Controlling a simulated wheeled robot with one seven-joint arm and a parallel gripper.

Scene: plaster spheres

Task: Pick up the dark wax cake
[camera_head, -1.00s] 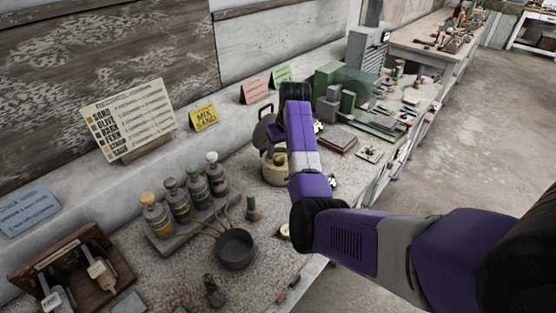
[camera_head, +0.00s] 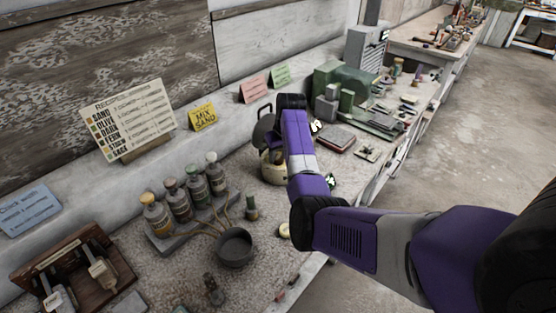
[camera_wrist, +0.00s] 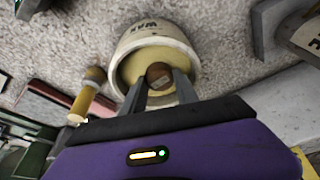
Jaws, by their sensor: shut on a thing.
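The dark wax cake (camera_wrist: 160,75) is a small brown round piece inside a cream pot (camera_wrist: 120,50) marked "WAX", seen in the wrist view. The pot's inside is yellowish. My gripper (camera_wrist: 160,82) reaches into the pot mouth with its two grey fingers on either side of the cake, shut on it. In the head view the pot (camera_head: 270,170) is partly behind my purple arm, and the cake and fingertips are hidden.
Several bottles (camera_head: 180,200) and a dark pan (camera_head: 235,248) stand left of the pot. A dark reddish book-like block (camera_head: 335,138) and green machine (camera_head: 340,80) lie to the right. The bench front edge is near.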

